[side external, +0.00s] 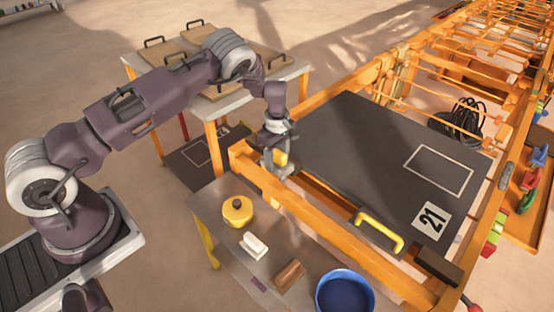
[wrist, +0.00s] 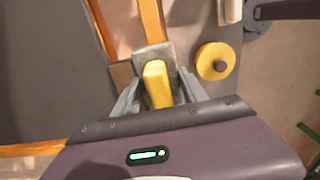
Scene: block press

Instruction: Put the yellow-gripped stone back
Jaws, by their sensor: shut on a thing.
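My gripper (side external: 276,162) is shut on a yellow grip, and a grey block that looks like the stone's body shows just beyond it. In the wrist view the yellow grip (wrist: 157,85) is between my two fingers (wrist: 157,92), with the grey stone body (wrist: 150,54) at its far end. In the side view my fingers hide most of the stone. It is at the near left corner of the orange frame (side external: 300,208), above or beside the rail. I cannot tell whether it touches anything below.
A grey side table (side external: 212,212) holds a round yellow thing with a dark knob (side external: 237,211), a white block (side external: 254,244), a brown block (side external: 288,276) and a blue bowl (side external: 345,291). A dark panel (side external: 370,160) with a yellow handle (side external: 379,234) lies right of my gripper.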

